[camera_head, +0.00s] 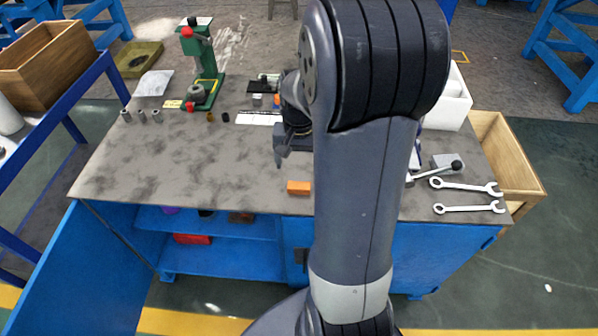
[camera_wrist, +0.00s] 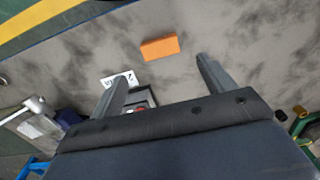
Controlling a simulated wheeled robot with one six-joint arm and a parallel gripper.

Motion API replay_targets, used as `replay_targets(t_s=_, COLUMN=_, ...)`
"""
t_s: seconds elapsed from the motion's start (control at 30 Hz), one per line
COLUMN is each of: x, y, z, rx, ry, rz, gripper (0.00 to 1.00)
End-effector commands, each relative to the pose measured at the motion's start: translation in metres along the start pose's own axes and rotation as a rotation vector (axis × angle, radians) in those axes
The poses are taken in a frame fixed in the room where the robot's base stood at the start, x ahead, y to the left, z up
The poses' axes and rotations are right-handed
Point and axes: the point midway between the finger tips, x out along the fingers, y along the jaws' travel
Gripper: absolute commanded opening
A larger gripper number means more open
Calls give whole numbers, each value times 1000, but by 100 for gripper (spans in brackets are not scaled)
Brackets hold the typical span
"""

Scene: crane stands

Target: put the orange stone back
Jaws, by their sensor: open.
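The orange stone (camera_head: 299,187) is a small rectangular block lying on the grey bench top, close to the front edge. In the wrist view the orange stone (camera_wrist: 160,48) lies flat on the bench, beyond the fingertips and between their lines. My gripper (camera_head: 281,157) is above the bench, behind the stone in the head view. In the wrist view my gripper (camera_wrist: 163,70) has its two fingers wide apart with nothing between the tips. My arm hides much of the bench to the right of the stone.
A green press (camera_head: 204,65) stands at the back left of the bench. A white label (camera_wrist: 118,80) and a small box (camera_wrist: 142,97) show near one finger. Wrenches (camera_head: 466,187) lie at the right. The bench's left middle is clear. A wooden crate (camera_head: 505,155) stands beyond the right edge.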

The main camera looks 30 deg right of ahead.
Motion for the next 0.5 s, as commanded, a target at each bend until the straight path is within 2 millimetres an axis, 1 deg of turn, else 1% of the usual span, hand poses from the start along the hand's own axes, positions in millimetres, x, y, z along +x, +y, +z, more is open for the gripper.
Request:
replay_targets(t_s=0.03, x=-12, y=0, z=0, rx=0, ry=4, rz=-1, gripper=78)
replay_targets(t_s=0.1, x=-22, y=0, z=-1, rx=0, ry=4, rz=-1, gripper=78)
replay_targets(t_s=0.2, x=-32, y=0, z=0, rx=0, ry=1, rz=0, gripper=78)
replay_targets(t_s=0.33, x=-39, y=0, z=0, rx=0, ry=1, rz=0, gripper=78)
replay_targets(t_s=0.5, x=-39, y=0, z=0, rx=0, ry=0, rz=0, gripper=78)
